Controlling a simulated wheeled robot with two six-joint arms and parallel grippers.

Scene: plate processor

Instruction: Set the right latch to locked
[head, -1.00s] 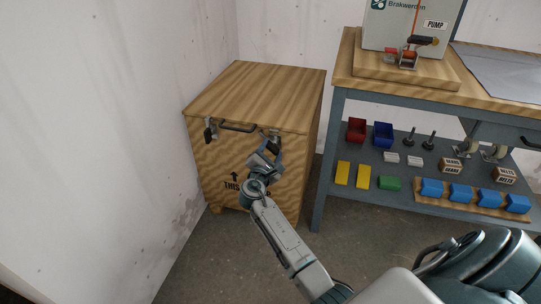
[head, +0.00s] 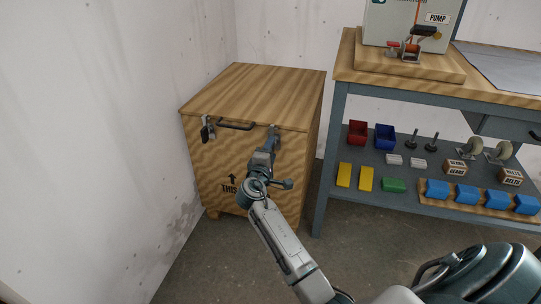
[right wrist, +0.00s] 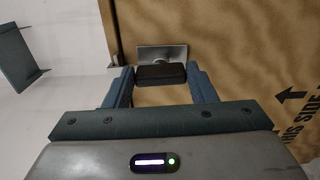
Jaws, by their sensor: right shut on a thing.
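The wooden crate (head: 228,160) stands in the corner with its lid down. The right latch (head: 273,130) is on its front, near the top right edge, mostly hidden behind my gripper in the head view. My right gripper (head: 266,148) is at this latch. In the right wrist view, the latch's black grip (right wrist: 161,74) lies between the fingertips of my right gripper (right wrist: 162,78), which is shut on it. The latch's grey metal plate (right wrist: 160,53) shows just beyond the grip, against the wood. My left gripper is not in view.
A left latch (head: 207,128) and a dark bar handle (head: 237,126) are on the crate's front. A workbench (head: 400,88) with a shelf of bins and blocks stands to the right. A white wall is close on the left. The floor before the crate is clear.

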